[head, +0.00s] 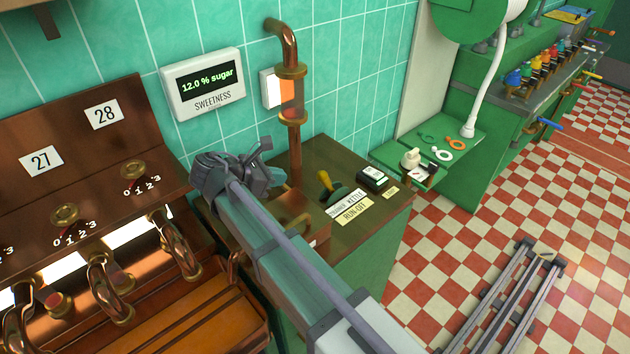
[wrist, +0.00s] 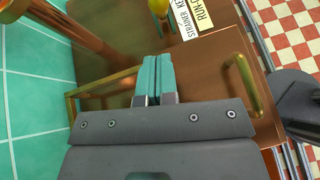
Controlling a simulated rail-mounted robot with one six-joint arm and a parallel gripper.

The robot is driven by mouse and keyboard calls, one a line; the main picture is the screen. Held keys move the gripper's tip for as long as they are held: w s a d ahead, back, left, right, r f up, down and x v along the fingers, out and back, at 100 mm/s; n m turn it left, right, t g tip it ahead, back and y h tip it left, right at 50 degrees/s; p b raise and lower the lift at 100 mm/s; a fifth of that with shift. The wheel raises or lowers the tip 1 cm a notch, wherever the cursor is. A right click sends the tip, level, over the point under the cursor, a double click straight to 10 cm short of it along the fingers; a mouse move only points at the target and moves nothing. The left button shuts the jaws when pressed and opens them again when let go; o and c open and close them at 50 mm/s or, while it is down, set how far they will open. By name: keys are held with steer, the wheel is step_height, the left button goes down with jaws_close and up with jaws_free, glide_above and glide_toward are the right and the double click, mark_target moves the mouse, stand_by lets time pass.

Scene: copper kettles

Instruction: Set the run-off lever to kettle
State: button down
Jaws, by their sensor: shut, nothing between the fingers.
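The run-off lever has a yellow handle (head: 325,180) on a dark base, on the brown top of a green cabinet. In the head view the handle leans up and to the left. Beside it are a white label (head: 346,203) reading strainer and kettle, and a yellowish run-off label (head: 355,211). In the wrist view the lever (wrist: 160,8) is cut off at the top edge, with the labels right of it. My gripper (wrist: 158,62) is shut and empty, its teal fingertips pointing at the lever but apart from it.
A copper pipe (head: 295,150) with a sight glass rises behind the cabinet top. A black-topped box (head: 373,177) stands right of the lever. A brass handle (wrist: 243,85) is right of my fingers. Copper kettles' taps (head: 108,285) are on the left.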

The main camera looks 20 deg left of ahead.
steer(key=b, duration=0.5)
glide_toward(328, 184)
steer(key=w+f, duration=0.2)
steer(key=w, duration=0.1)
steer(key=shift+w+d, duration=0.25)
steer(key=shift+d, duration=0.35)
steer(key=shift+r, duration=0.15)
